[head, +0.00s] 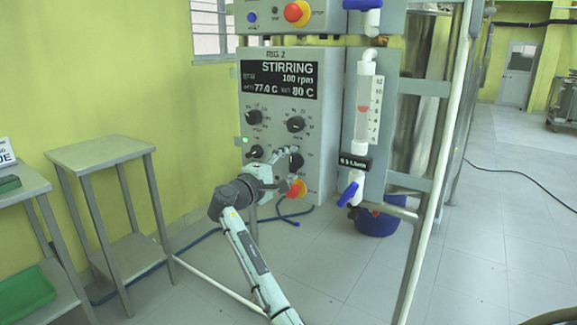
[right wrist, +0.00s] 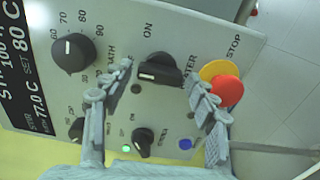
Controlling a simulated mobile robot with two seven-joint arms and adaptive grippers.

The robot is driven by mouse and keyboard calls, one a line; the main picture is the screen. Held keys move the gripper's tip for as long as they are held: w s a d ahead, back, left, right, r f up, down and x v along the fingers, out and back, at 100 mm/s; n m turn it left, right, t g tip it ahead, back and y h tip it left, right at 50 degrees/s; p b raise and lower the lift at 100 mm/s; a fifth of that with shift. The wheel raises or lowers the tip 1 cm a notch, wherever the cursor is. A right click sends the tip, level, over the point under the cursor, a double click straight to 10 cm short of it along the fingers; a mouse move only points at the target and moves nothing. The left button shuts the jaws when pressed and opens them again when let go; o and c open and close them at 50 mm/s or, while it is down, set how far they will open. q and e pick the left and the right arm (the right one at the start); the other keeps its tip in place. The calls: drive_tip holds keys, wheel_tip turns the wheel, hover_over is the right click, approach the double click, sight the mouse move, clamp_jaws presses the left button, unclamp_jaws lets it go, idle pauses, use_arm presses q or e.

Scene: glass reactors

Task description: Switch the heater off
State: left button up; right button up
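The heater knob (right wrist: 160,70) is a black rotary switch on the grey control panel (head: 316,80). "ON" is printed beside it, and the visible end of its label reads "TER". A pale mark shows on the knob's left end in the right wrist view. My right gripper (right wrist: 158,98) is open, with one finger on each side of the knob and nothing visibly gripped. Contact cannot be told. My left gripper is not in view.
A red stop button on a yellow collar (right wrist: 226,84) is close beside the right finger. Other knobs (right wrist: 74,53) and a green lamp (head: 245,140) share the panel. A glass tube with a blue valve (head: 350,190) stands right. A table (head: 100,150) stands left.

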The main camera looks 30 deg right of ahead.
drive_tip(key=shift+o, duration=0.3)
drive_tip(key=shift+a, duration=0.1)
drive_tip(key=v, duration=1.2)
drive_tip(key=x, duration=1.2)
